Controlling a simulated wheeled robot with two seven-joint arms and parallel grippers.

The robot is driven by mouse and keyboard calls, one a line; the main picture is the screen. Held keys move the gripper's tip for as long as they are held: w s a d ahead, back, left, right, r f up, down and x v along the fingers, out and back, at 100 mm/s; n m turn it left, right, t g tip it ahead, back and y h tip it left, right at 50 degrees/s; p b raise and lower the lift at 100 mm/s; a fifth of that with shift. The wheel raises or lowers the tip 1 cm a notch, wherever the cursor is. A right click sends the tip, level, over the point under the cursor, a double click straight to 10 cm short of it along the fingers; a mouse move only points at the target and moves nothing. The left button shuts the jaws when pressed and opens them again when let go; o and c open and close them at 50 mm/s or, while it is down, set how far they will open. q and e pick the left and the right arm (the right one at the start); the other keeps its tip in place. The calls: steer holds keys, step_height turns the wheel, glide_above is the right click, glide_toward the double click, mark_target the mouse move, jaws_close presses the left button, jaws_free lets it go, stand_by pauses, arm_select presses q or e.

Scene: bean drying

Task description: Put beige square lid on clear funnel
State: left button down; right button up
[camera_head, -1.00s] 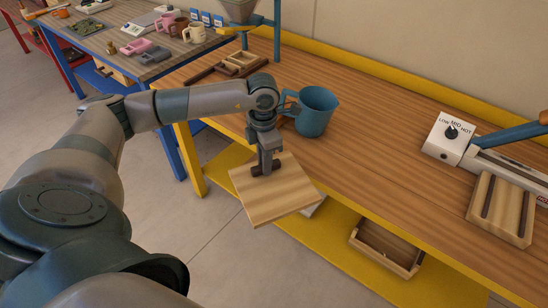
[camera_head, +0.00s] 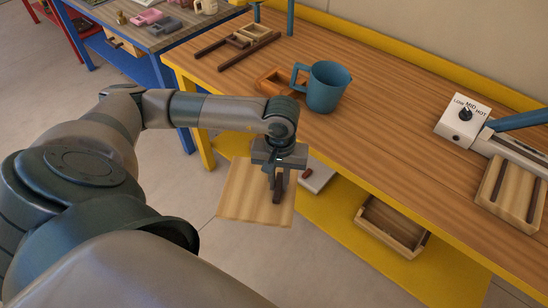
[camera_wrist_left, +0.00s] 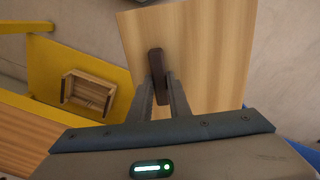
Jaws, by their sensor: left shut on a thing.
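The beige square lid (camera_head: 240,192) is a pale wooden plate with a dark bar handle. My left gripper (camera_head: 277,196) is shut on that handle and holds the lid in the air in front of the workbench's front edge, above the floor. In the left wrist view the lid (camera_wrist_left: 215,45) fills the upper middle, with the dark handle (camera_wrist_left: 156,65) between the fingertips (camera_wrist_left: 159,90). The lid looks tilted in the head view. The clear funnel is not in view now; only a teal post (camera_head: 290,18) shows at the top edge. My right gripper is not in view.
A blue mug (camera_head: 325,88) stands on the workbench (camera_head: 390,130), beside a small wooden frame (camera_head: 278,82). A white device with a dial (camera_head: 462,118) and a slatted wooden tray (camera_head: 510,190) are at right. A wooden box (camera_head: 392,226) sits on the yellow lower shelf. The bench middle is clear.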

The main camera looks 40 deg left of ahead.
arm_select(q)
steer(key=s+d+f+m+b, duration=0.1)
steer(key=s+d+f+m, duration=0.1)
steer(key=d+m, duration=0.4)
steer(key=d, duration=0.3)
steer(key=shift+f+b, duration=0.2)
steer(key=shift+b, duration=0.15)
